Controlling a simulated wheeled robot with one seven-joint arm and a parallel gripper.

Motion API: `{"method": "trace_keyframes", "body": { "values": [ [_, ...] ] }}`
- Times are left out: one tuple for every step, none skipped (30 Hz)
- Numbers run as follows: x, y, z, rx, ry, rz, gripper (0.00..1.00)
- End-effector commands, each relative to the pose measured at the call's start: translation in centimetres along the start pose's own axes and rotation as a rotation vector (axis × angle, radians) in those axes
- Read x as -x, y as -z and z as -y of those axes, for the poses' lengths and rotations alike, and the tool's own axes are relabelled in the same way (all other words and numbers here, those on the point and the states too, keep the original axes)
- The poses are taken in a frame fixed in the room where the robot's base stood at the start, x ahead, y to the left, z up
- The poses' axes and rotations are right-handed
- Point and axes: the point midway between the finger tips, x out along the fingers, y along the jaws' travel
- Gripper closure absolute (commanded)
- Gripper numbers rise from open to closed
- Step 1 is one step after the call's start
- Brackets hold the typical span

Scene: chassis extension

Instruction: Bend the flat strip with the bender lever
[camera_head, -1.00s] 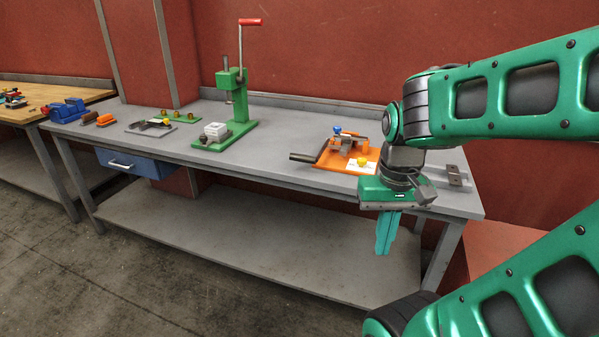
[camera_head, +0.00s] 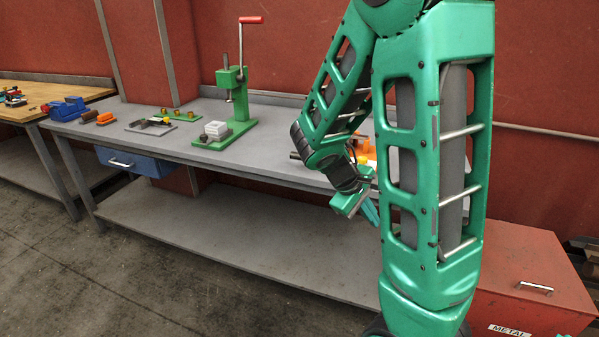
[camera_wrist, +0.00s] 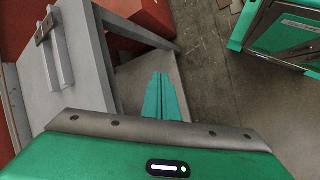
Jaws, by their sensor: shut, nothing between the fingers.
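The orange bender (camera_head: 368,150) stands on the right part of the grey bench, mostly hidden behind my arm in the head view. A dark rod end (camera_head: 295,157), likely its lever handle, shows left of my arm. I cannot make out the flat strip in the current views. My gripper (camera_head: 370,213) is empty and shut, in front of the bench's front edge, its fingers pointing down.
The grey bench (camera_head: 270,165) carries a green press (camera_head: 235,110) with a red-handled crank. A grey metal piece (camera_wrist: 55,50) lies on the bench in the wrist view. A red metal bin (camera_head: 535,285) stands right of the bench. The floor (camera_head: 150,270) in front is clear.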

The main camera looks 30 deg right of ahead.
Motion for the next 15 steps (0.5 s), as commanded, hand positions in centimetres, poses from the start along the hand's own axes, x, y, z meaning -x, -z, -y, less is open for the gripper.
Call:
{"method": "trace_keyframes", "body": {
  "values": [
    [-0.5,1.2,-0.3,0.071,-0.06,0.012,1.0],
    [-0.7,1.9,-0.5,0.111,-0.095,0.017,1.0],
    [-0.9,2.8,-0.9,0.166,-0.143,0.022,1.0],
    [-1.1,3.5,-1.2,0.208,-0.181,0.028,1.0],
    [-1.2,4.2,-1.4,0.25,-0.218,0.033,1.0],
    [-1.2,5.2,-1.7,0.307,-0.269,0.041,1.0],
    [-1.2,5.9,-2.0,0.35,-0.308,0.048,1.0],
    [-1.2,6.6,-2.1,0.393,-0.347,0.055,1.0],
    [-1.1,7.7,-2.3,0.454,-0.4,0.064,1.0],
    [-1.0,8.4,-2.5,0.498,-0.442,0.072,1.0],
    [-0.8,9.2,-2.6,0.545,-0.482,0.081,1.0],
    [-0.6,10.4,-2.7,0.606,-0.538,0.093,1.0],
    [-0.3,11.2,-2.7,0.652,-0.58,0.103,1.0],
    [0.0,12.1,-2.7,0.698,-0.623,0.113,1.0],
    [0.5,13.3,-2.5,0.762,-0.681,0.127,1.0]
  ]
}}
